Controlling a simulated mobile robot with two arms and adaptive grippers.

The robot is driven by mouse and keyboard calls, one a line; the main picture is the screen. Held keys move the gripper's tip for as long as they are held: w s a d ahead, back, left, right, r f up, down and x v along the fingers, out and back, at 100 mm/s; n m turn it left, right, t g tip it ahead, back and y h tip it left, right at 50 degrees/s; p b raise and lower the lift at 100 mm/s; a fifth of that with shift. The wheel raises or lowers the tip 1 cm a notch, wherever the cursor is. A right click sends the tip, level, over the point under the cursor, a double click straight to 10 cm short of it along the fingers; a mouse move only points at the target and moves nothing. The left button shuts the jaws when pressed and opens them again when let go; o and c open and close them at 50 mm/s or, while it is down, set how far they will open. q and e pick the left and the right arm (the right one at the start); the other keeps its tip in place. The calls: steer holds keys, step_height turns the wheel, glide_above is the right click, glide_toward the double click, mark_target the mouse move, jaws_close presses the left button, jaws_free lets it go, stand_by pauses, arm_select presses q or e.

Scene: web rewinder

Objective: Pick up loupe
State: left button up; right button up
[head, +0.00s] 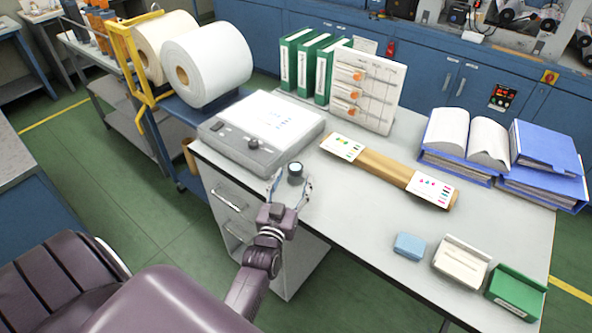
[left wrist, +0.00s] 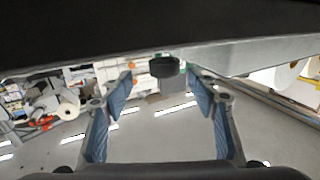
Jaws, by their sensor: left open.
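The loupe (head: 295,170) is a small dark cylinder with a pale bluish top. It stands on the grey table near its front edge, just right of the light box's front corner. My left gripper (head: 291,186) is open, with its fingertips at the near side of the loupe, one toward each side. In the left wrist view the loupe (left wrist: 164,67) is a dark shape beyond and between the open blue-padded fingers of the left gripper (left wrist: 158,84). I cannot tell whether either finger touches it. My right gripper is not in view.
A grey light box (head: 225,140) stands close behind and left of the loupe. A brown strip with colour cards (head: 385,166) lies to the right. Blue binders (head: 540,145), a blue block (head: 409,246) and small boxes (head: 461,262) are farther right. The table between is clear.

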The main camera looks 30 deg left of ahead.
mark_target(293, 172)
arm_select(q)
steer(key=x, duration=0.2)
steer(key=p+x, duration=0.1)
steer(key=shift+w+a+r, duration=0.2)
steer(key=shift+w+a, duration=0.05)
steer(key=shift+a, duration=0.2)
steer(key=shift+x, duration=0.75)
steer(key=shift+f, duration=0.1)
steer(key=c, duration=1.3)
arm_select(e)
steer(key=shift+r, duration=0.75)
